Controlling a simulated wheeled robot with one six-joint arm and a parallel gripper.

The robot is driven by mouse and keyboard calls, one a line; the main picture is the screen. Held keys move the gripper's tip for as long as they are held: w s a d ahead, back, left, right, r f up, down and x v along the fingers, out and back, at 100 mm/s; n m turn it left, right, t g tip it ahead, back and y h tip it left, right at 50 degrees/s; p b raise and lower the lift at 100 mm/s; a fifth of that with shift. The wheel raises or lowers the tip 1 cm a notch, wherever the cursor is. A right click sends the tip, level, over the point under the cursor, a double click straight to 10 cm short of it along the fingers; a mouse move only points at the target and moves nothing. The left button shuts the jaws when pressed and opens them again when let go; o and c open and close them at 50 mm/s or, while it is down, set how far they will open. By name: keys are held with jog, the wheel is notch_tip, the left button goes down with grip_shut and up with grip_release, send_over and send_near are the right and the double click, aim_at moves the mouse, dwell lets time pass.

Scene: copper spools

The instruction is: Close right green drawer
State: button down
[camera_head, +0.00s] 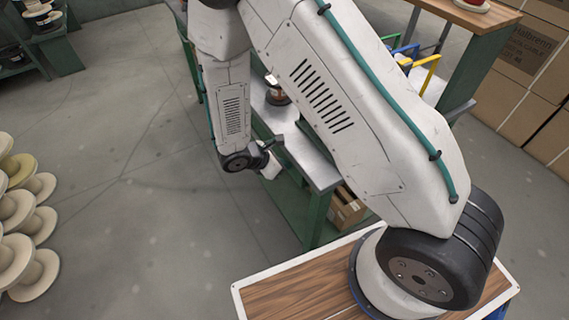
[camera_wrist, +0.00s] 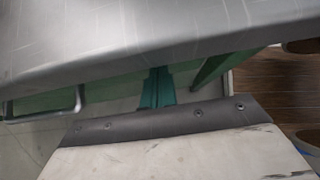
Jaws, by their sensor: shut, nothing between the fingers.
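My gripper (camera_head: 270,167) shows small in the head view, low against the near left edge of the grey metal-topped workbench (camera_head: 312,168). It is shut and seems empty; my arm and wrist partly hide it. In the wrist view the bench top's underside or edge (camera_wrist: 130,45) spans the top, close to the camera. Below it at left is a green panel with a bent metal handle (camera_wrist: 80,98), seemingly a drawer front. I cannot tell which drawer it is or how far it is open. My arm hides much of the bench in the head view.
A copper spool (camera_head: 278,97) stands on the bench. A cardboard box (camera_head: 346,208) sits on its lower shelf. Pale empty spools (camera_head: 35,235) are stacked at the far left. Cartons (camera_head: 530,85) stand at right. The floor left of the bench is clear.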

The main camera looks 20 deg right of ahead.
jog(key=shift+d, duration=0.25)
jog(key=s+a+r, duration=0.1)
jog(key=a+r, duration=0.6)
jog(key=a, duration=0.4)
jog(key=shift+s+a, duration=0.25)
jog(key=shift+s, duration=0.1)
jog(key=shift+r, duration=0.1)
jog(key=s+d+r+m+y, duration=0.3)
jog(key=s+d+r+m, duration=0.2)
jog(key=r, duration=0.5)
jog(key=s+d+r+m+y, duration=0.3)
jog(key=s+d+r+m, duration=0.2)
jog(key=s+r+m, duration=0.3)
jog(key=s+d+r+m+y, duration=0.2)
jog(key=s+d+r+m, duration=0.4)
jog(key=r, duration=0.6)
jog(key=shift+s+r+m+y, duration=0.3)
jog(key=shift+s+r+y, duration=0.1)
jog(key=shift+s, duration=0.7)
